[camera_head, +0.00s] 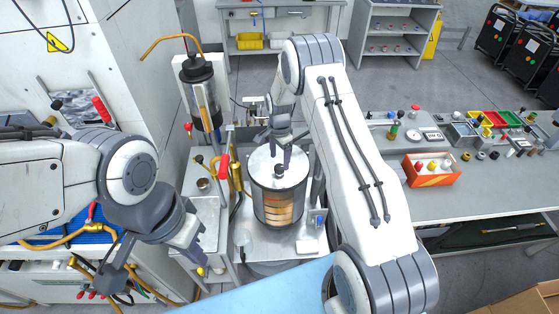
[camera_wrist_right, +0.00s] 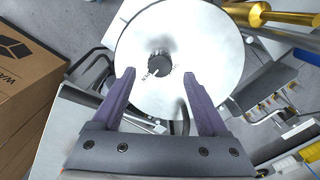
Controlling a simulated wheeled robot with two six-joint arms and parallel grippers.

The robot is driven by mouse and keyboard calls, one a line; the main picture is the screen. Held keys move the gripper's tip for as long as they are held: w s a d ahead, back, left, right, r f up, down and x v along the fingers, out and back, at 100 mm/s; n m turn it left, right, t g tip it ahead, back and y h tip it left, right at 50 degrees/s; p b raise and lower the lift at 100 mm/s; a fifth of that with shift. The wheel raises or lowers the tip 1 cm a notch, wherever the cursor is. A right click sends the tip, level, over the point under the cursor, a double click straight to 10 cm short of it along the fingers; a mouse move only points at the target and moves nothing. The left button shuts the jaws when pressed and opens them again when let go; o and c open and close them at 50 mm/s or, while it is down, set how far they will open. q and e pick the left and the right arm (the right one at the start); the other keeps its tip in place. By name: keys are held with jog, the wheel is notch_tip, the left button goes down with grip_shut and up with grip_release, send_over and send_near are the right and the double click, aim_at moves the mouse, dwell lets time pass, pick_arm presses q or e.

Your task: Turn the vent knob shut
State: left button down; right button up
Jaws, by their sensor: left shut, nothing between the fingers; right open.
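The vent knob is a small dark round knob (camera_wrist_right: 159,62) on the silver disc lid (camera_wrist_right: 200,45) of a glass-walled vessel. In the head view the lid (camera_head: 265,180) tops the upright vessel (camera_head: 278,208), and the knob shows just below my right gripper (camera_head: 276,150). In the right wrist view my right gripper (camera_wrist_right: 159,75) is open, its two purple fingers pointing towards the lid, with the knob between and slightly beyond their tips. I cannot tell whether they touch it. My left gripper (camera_head: 198,256) is shut and empty, low at the left, away from the vessel.
A dark-topped cylinder (camera_head: 200,92) with a copper pipe stands behind the vessel to the left. A red-handled valve (camera_head: 220,165) and brass pipes are close to the vessel's left. A workbench (camera_head: 480,195) at the right holds an orange box (camera_head: 431,172) and colored bins.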

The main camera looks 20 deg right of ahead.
aim_at(280, 167)
jog(key=shift+f+p, duration=0.55)
jog(key=shift+f, duration=1.4)
grip_shut()
